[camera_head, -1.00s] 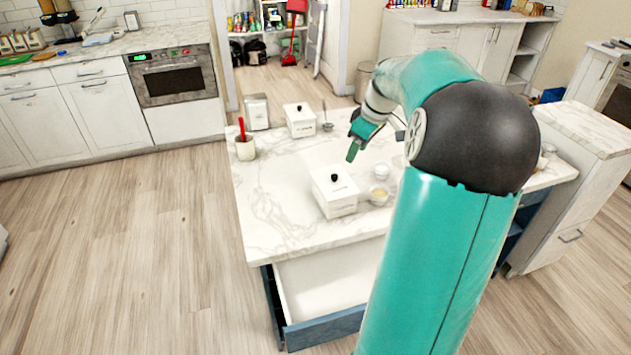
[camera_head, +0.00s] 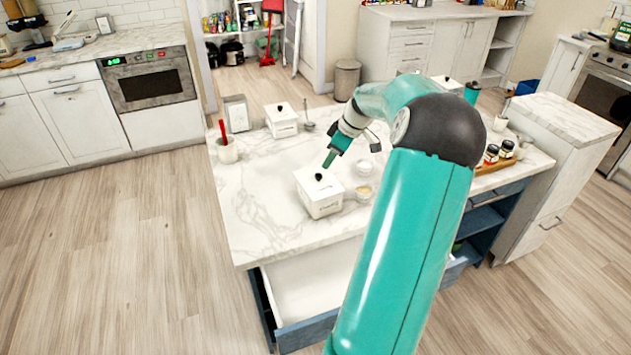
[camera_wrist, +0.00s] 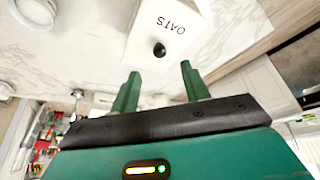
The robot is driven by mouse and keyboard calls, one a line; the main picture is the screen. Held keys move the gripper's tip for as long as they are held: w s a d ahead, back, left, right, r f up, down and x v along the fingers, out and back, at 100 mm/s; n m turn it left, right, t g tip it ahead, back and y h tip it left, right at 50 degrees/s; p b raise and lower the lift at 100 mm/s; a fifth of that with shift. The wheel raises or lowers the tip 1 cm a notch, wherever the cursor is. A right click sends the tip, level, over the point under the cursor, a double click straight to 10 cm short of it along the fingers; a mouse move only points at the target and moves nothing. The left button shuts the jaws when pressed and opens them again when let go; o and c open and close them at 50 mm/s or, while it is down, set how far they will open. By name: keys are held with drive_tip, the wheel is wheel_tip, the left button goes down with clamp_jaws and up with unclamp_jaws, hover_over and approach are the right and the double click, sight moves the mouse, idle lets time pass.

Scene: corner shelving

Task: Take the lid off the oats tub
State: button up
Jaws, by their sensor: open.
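The oats tub (camera_head: 322,203) is a white square box on the marble counter, with a white lid (camera_head: 311,182) on it and a small black knob (camera_head: 318,177) on top. In the wrist view the box (camera_wrist: 150,30) shows its upside-down "OATS" label, and the black knob (camera_wrist: 159,49) lies ahead of the fingertips, between their lines. My gripper (camera_head: 328,160) is just above and behind the knob in the head view, apart from it. In the wrist view my gripper (camera_wrist: 160,75) has its two green fingers spread with nothing between them.
A similar white canister (camera_head: 283,128) stands behind. Small bowls (camera_head: 363,192) sit right of the tub, and a crock with a red utensil (camera_head: 227,152) is at the left. An open drawer (camera_head: 310,290) juts from the counter front. The counter left of the tub is clear.

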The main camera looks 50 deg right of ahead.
sight(319, 174)
drive_tip(key=shift+x, duration=1.25)
drive_tip(key=x, duration=0.4)
drive_tip(key=shift+w+f, duration=0.25)
drive_tip(key=shift+w, duration=0.1)
drive_tip(key=shift+w+f, duration=0.15)
drive_tip(key=shift+f, duration=0.35)
drive_tip(key=shift+c, duration=0.3)
clamp_jaws()
